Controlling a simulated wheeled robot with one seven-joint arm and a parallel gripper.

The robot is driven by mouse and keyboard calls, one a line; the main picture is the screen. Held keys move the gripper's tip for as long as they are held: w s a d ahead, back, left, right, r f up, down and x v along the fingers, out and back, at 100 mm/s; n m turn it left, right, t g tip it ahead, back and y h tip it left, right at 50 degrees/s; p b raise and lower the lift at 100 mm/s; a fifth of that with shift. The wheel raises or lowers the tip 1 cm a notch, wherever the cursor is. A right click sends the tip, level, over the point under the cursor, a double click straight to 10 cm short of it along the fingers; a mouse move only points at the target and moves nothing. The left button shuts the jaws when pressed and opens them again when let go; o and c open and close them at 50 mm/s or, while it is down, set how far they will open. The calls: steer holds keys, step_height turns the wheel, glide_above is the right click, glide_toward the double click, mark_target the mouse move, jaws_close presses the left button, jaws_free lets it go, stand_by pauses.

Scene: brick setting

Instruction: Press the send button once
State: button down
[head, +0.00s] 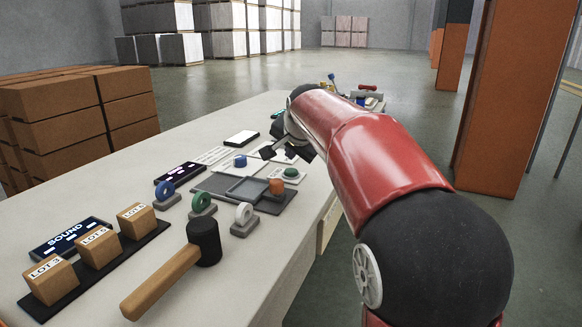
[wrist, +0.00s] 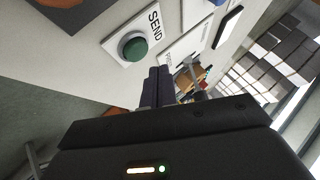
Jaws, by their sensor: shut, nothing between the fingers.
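The send button is a green dome on a white plate marked SEND. In the head view the send button (head: 291,173) stands near the table's right edge. It also shows large in the wrist view (wrist: 132,46), to the left of and beyond my fingertips. My gripper (wrist: 159,71) is shut and empty, with its dark fingers side by side, apart from the button in the picture. In the head view my gripper is a dark shape above the table, just behind the button, partly hidden by my red arm. The height of the fingertips above the table is hard to tell.
A grey tray (head: 222,189) and an orange piece (head: 277,187) lie in front of the button. A white-topped block (head: 242,138) lies farther back.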

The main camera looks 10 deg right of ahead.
steer(key=shift+r+p, duration=1.25)
steer(key=shift+r, duration=0.65)
steer(key=shift+f, duration=0.1)
steer(key=n+g, duration=0.1)
steer(key=n, duration=0.1)
glide_toward(292, 172)
steer(key=s+d, duration=0.1)
steer(key=s, duration=0.2)
steer(key=s+f+n+g, duration=0.1)
steer(key=s+f, duration=0.3)
steer(key=s, duration=0.5)
steer(key=s+f+n, duration=0.3)
steer(key=s+f, duration=0.2)
steer(key=s, duration=0.4)
steer(key=s+a+f+n+g, duration=0.1)
steer(key=s+f+n, duration=0.2)
steer(key=s, duration=0.6)
steer(key=shift+f+g, duration=0.3)
steer(key=shift+f, duration=0.6)
steer(key=shift+s, duration=0.1)
